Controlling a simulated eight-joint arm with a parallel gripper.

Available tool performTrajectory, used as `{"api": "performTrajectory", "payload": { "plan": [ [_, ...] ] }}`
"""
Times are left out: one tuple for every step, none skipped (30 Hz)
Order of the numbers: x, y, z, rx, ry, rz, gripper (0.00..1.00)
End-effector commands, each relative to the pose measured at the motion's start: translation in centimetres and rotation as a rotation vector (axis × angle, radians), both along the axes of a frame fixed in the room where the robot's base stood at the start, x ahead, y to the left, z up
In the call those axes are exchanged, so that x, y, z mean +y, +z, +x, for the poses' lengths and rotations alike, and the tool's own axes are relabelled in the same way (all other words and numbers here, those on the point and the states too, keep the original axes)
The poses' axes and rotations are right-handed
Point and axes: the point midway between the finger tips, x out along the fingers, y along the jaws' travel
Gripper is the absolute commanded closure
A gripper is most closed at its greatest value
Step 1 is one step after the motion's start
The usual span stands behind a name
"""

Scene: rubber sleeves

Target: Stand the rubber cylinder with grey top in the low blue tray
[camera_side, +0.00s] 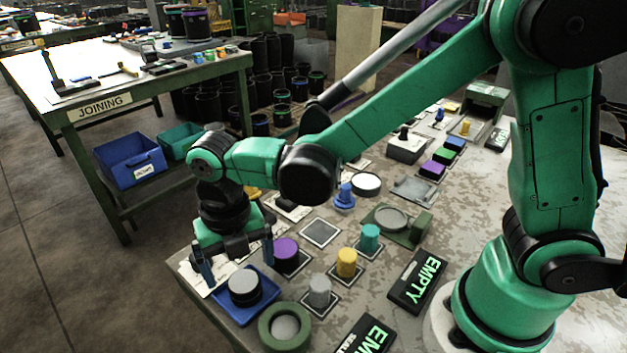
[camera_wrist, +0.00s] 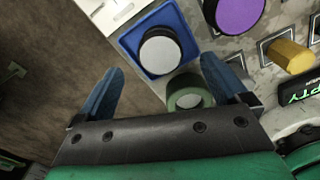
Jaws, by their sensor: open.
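The rubber cylinder with grey top (camera_side: 244,285) is black-sided and stands upright inside the low blue tray (camera_side: 268,306) near the table's front left corner. In the wrist view the grey top (camera_wrist: 160,52) shows as a disc with tray floor around it, and the tray (camera_wrist: 128,44) rim is around that. My gripper (camera_side: 238,264) is open above the tray, its blue fingers apart and nothing between them. In the wrist view the fingertips (camera_wrist: 160,75) are spread wide, with the cylinder beyond them and apart from them.
A green ring-shaped holder (camera_side: 266,333) sits right in front of the tray. A purple-topped cylinder (camera_side: 285,247) stands close behind it. Grey (camera_side: 319,291), yellow (camera_side: 346,263) and teal (camera_side: 370,238) pegs stand to the right, near EMPTY signs (camera_side: 417,280). The table edge is close on the left.

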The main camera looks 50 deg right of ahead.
Motion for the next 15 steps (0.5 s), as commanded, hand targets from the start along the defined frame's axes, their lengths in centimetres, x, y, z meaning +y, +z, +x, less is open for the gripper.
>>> {"api": "performTrajectory", "payload": {
  "plan": [
    [0.0,1.1,0.0,0.0,0.0,0.0,0.06],
    [0.0,1.7,-0.1,0.0,0.0,0.0,0.06],
    [0.0,2.6,-0.1,0.0,0.0,0.0,0.06],
    [0.0,3.1,0.0,0.0,0.0,0.0,0.06],
    [0.0,3.7,0.0,0.0,0.0,0.0,0.06],
    [0.0,4.4,0.0,0.0,0.0,0.0,0.06],
    [0.0,4.9,-0.1,0.0,0.0,0.0,0.06],
    [0.0,5.3,-0.1,0.0,0.0,0.0,0.06],
    [0.0,5.9,0.0,0.0,0.0,0.0,0.06],
    [0.0,6.2,0.0,0.0,0.0,0.0,0.06],
    [0.0,6.6,0.0,0.0,0.0,0.0,0.06],
    [0.0,6.9,0.0,0.0,0.0,0.0,0.06],
    [0.0,7.2,0.0,0.0,0.0,0.0,0.06],
    [0.0,7.4,0.0,0.0,0.0,0.0,0.06],
    [0.0,7.6,0.0,0.0,-0.004,0.001,0.06]
  ]
}}
